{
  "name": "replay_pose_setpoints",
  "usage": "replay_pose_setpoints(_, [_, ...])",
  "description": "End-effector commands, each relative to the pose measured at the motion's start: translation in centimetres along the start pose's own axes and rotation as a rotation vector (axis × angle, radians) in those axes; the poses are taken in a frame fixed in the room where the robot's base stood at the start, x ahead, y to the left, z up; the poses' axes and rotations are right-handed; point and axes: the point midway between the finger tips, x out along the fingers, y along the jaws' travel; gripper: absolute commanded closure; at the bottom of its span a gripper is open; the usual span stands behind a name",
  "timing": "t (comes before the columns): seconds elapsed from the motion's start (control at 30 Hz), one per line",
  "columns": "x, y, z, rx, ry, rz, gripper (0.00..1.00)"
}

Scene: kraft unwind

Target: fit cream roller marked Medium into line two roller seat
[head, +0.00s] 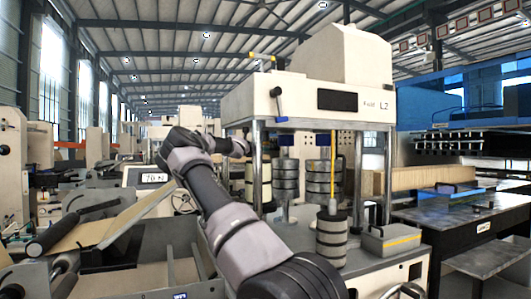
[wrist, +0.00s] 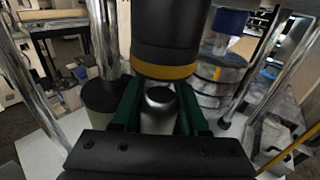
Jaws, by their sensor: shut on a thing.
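In the wrist view my gripper (wrist: 158,100) has its green fingers closed on the sides of a silver, round-topped piece (wrist: 158,118). A black cylinder with a tan-yellow band (wrist: 165,50) is just beyond it; I cannot tell whether they are joined. In the head view my gripper is hidden among the machine's posts. No Medium mark is readable, and the seat cannot be picked out.
Dark grey stacks (head: 318,180) stand inside the frame; a grey one with a blue top (wrist: 215,75) is right of my gripper. A cream-sided, dark-topped cylinder (wrist: 105,105) is at left. Shiny posts (head: 387,170) flank the space. A grey box (head: 390,241) sits at the table's right.

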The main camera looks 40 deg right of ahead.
Motion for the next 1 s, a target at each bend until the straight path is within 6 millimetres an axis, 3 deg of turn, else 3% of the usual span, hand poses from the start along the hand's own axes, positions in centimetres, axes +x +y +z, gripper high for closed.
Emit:
replay_pose_setpoints(0.5, [4.0,-0.1,0.5,0.001,-0.003,0.000,1.00])
replay_pose_setpoints(1.0, [3.9,0.0,-0.2,0.001,-0.002,0.001,1.00])
